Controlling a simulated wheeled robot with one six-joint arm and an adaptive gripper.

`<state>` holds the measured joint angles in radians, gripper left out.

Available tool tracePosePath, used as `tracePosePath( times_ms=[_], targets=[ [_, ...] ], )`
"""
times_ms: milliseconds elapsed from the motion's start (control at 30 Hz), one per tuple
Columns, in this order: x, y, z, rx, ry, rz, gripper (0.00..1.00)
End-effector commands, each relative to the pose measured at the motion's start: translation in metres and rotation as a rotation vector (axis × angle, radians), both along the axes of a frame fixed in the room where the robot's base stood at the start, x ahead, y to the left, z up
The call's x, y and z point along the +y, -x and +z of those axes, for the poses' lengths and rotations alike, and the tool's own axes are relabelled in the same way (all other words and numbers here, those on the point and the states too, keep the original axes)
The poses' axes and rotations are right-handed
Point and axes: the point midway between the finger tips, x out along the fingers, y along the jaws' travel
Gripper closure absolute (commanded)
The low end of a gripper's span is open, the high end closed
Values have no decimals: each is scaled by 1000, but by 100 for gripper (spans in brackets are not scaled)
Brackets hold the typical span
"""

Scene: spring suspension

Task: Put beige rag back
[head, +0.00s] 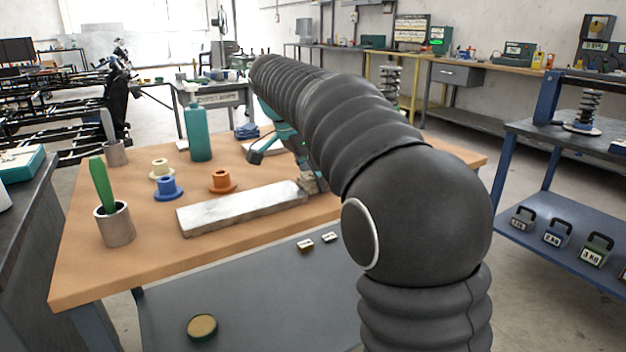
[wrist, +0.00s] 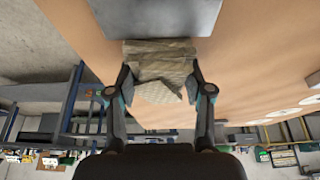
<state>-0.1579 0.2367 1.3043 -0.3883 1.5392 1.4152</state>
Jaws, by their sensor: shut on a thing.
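The beige rag (wrist: 160,62) is crumpled between the two fingers of my gripper (wrist: 160,84) in the wrist view. The fingers are shut on its sides. In the head view the rag (head: 311,181) shows at the right end of a pale grey slab (head: 240,207), low over the wooden table (head: 100,272). The slab (wrist: 155,18) also shows at the top of the wrist view, right beside the rag. I cannot tell whether the rag touches the slab or the table. My arm hides part of the gripper and the table's right side in the head view.
Orange (head: 222,181), blue (head: 168,187) and cream (head: 160,170) flanged bushings stand behind the slab. A teal bottle (head: 198,132), a blue rag (head: 246,131) and a metal cup with a green handle (head: 115,222) are also on the table. The table's front left is clear.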

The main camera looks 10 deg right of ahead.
Motion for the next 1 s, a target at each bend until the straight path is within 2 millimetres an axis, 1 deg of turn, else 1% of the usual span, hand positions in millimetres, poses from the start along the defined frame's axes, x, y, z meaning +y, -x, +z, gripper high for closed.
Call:
tracePosePath(
  times_ms=[67, 400, 433, 467, 500, 533, 833, 933, 1000],
  targets=[
    [0, 0, -5, 0, 0, 0, 87],
    [0, 0, -8, 0, 0, 0, 87],
    [0, 0, -8, 0, 0, 0, 47],
    [0, 0, -7, 0, 0, 0, 39],
    [0, 0, -7, 0, 0, 0, 29],
    [0, 0, -7, 0, 0, 0, 24],
    [0, 0, -7, 0, 0, 0, 24],
    [1, 0, -2, -1, 0, 0, 24],
    [4, 1, 5, -1, 0, 2, 24]
  ],
)
